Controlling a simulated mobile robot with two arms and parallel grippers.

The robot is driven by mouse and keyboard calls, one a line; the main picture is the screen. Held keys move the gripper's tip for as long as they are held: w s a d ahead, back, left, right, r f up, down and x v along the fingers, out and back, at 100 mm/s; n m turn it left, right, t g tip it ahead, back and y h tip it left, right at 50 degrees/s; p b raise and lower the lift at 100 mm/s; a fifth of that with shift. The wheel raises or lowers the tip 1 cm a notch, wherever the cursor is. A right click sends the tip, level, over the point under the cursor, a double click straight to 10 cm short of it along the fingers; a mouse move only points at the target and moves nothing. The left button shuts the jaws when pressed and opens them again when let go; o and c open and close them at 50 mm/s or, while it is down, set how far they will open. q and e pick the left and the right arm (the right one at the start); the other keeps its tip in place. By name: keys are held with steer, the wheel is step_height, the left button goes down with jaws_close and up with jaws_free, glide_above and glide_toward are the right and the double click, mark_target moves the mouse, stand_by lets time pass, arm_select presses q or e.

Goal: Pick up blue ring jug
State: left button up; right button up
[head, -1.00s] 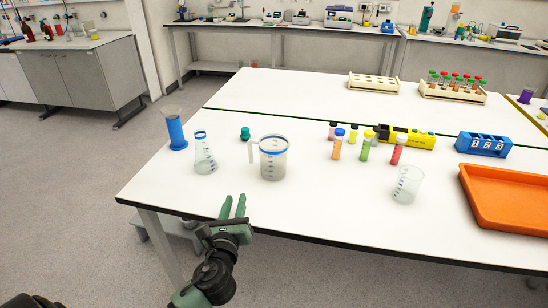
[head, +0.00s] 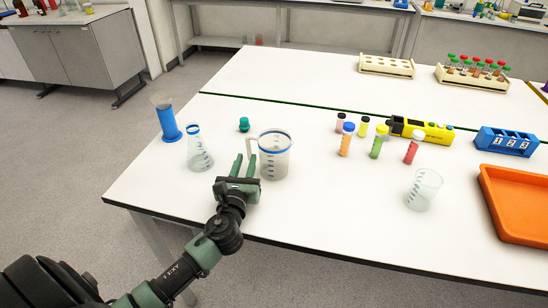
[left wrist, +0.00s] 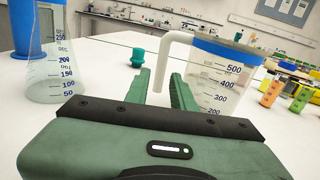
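The blue ring jug (head: 275,160) is a clear measuring jug with a blue rim and a pale handle on its left side. It stands upright on the white table. In the left wrist view the jug (left wrist: 222,80) is at the right, with its handle between my fingertips or just beyond them; I cannot tell which. My left gripper (head: 244,158) is open and empty, low at the jug's handle side. Its two green fingers also show in the left wrist view (left wrist: 159,74). My right gripper is not in view.
A conical flask (head: 199,152) with a blue rim stands close left, with a blue cylinder (head: 169,124) behind it. A green stopper (head: 244,125) lies behind the gripper. A clear beaker (head: 423,190), several small bottles and an orange tray (head: 515,203) are to the right.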

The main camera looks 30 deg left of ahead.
mark_target(249, 154)
arm_select(q)
steer(key=x, duration=0.5)
steer(key=shift+d+f, duration=0.1)
steer(key=shift+f, duration=0.15)
steer(key=shift+s, duration=0.15)
jaws_close()
steer(key=shift+r, duration=0.1)
stand_by(0.8)
